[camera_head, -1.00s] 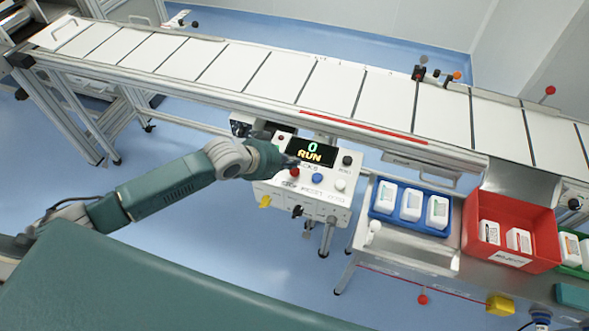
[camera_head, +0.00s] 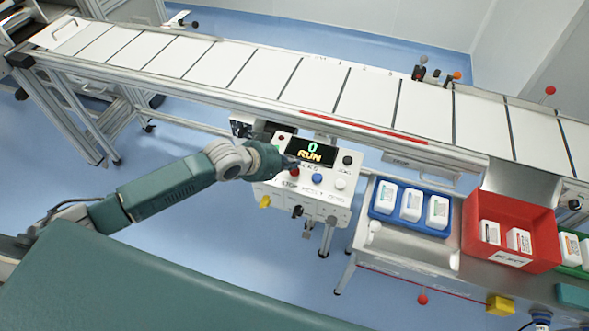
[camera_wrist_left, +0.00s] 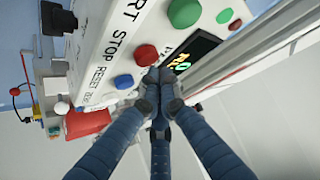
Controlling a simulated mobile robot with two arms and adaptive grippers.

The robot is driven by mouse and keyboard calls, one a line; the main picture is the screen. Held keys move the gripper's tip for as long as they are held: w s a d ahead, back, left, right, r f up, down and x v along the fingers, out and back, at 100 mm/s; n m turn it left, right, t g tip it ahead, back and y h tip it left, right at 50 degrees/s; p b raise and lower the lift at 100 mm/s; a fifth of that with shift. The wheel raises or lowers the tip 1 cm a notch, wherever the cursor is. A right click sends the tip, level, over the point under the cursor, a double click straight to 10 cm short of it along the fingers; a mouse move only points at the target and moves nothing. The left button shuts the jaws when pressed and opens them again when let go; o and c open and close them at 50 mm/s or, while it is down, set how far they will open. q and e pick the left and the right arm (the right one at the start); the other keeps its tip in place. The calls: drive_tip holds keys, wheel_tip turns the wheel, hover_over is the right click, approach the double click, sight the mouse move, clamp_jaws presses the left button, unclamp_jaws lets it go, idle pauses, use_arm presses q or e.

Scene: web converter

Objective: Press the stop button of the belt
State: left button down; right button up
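The white control panel (camera_head: 335,195) hangs on the front of the belt (camera_head: 310,90). Its display (camera_head: 311,152) reads 0 and RUN. The red stop button (camera_wrist_left: 147,55), beside the printed word STOP, shows in the left wrist view; it also shows in the head view (camera_head: 294,172). My left gripper (camera_head: 289,163) is at the panel just above this button. In the left wrist view its dark fingertips (camera_wrist_left: 158,76) are together with nothing between them, right beside the red button. I cannot tell whether they touch it. My right gripper is not in view.
A green button (camera_wrist_left: 184,12) and a blue button (camera_wrist_left: 123,82) flank the red one. A blue tray (camera_head: 428,229) and red bin (camera_head: 508,221) with white bottles stand right of the panel.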

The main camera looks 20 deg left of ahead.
sight(292, 171)
use_arm(q)
drive_tip(key=shift+f+b, duration=0.3)
drive_tip(key=shift+f, duration=0.55)
idle(0.6)
idle(0.4)
drive_tip(key=shift+r+p, duration=1.05)
drive_tip(key=shift+p, duration=0.05)
wheel_tip(292, 171, up, 5)
drive_tip(key=p, duration=0.5)
drive_tip(key=shift+r, duration=0.1)
